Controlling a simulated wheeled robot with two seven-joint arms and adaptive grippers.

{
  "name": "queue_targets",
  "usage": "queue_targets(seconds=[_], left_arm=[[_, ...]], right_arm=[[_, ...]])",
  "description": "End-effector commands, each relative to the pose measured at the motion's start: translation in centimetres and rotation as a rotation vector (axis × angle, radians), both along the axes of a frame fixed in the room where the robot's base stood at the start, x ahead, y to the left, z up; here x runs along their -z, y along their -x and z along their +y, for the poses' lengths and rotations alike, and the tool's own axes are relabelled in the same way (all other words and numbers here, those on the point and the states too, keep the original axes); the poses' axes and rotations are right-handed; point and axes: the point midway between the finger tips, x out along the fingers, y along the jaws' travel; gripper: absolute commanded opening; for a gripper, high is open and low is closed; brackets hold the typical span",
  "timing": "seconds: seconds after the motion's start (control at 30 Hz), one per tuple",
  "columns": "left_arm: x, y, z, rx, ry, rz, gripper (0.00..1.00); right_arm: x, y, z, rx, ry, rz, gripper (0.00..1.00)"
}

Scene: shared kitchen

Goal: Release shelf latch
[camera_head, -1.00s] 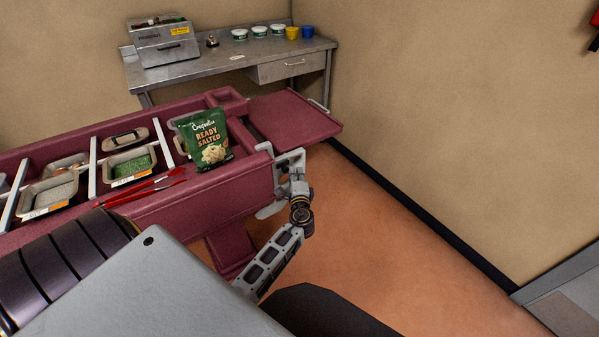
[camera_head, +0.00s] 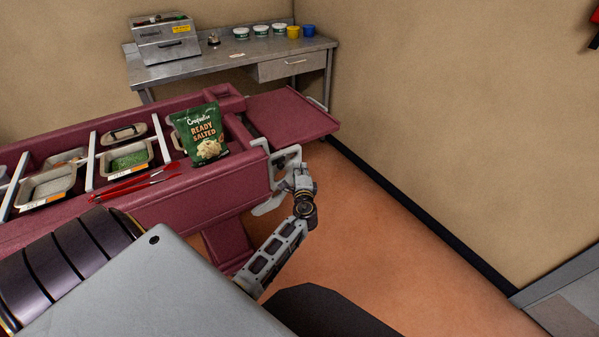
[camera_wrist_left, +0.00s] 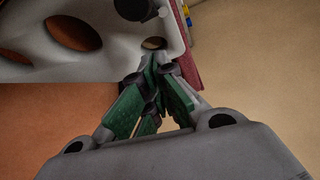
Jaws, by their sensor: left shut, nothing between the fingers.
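The maroon shelf (camera_head: 290,116) is a flat panel standing out level from the right end of the maroon cart (camera_head: 190,200). A pale grey bracket (camera_head: 263,208) sits at that end, below the shelf. My left gripper (camera_head: 300,172) is at the bracket's right side, near the shelf's front corner. In the left wrist view the gripper's green-padded fingers (camera_wrist_left: 157,66) are shut together and empty. Their tips are just below the grey bracket (camera_wrist_left: 30,45) with oval holes, close to a dark round knob (camera_wrist_left: 133,8). I cannot tell whether they touch it. My right gripper is not in view.
On the cart are a green snack bag (camera_head: 201,130), red tongs (camera_head: 125,187) and several metal trays (camera_head: 127,160). A steel table (camera_head: 235,62) stands behind. The wall (camera_head: 450,110) is to the right, with open floor (camera_head: 400,255) before it.

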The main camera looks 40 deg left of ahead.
Motion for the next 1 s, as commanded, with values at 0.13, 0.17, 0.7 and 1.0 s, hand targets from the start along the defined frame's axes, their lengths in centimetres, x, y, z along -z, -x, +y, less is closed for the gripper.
queue_targets(seconds=[0.13,0.17,0.7,1.0], left_arm=[[0.2,-0.1,0.1,0.001,0.0,0.001,0.0],[0.2,0.0,-0.1,0.001,0.0,0.001,0.0],[0.0,3.1,-2.6,0.002,0.0,0.002,0.0],[-0.2,5.7,-4.8,0.001,0.001,0.001,0.0]], right_arm=[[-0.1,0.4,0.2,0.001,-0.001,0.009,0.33],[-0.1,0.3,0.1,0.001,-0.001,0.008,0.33],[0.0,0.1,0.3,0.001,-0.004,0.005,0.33],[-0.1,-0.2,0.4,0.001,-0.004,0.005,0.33]])
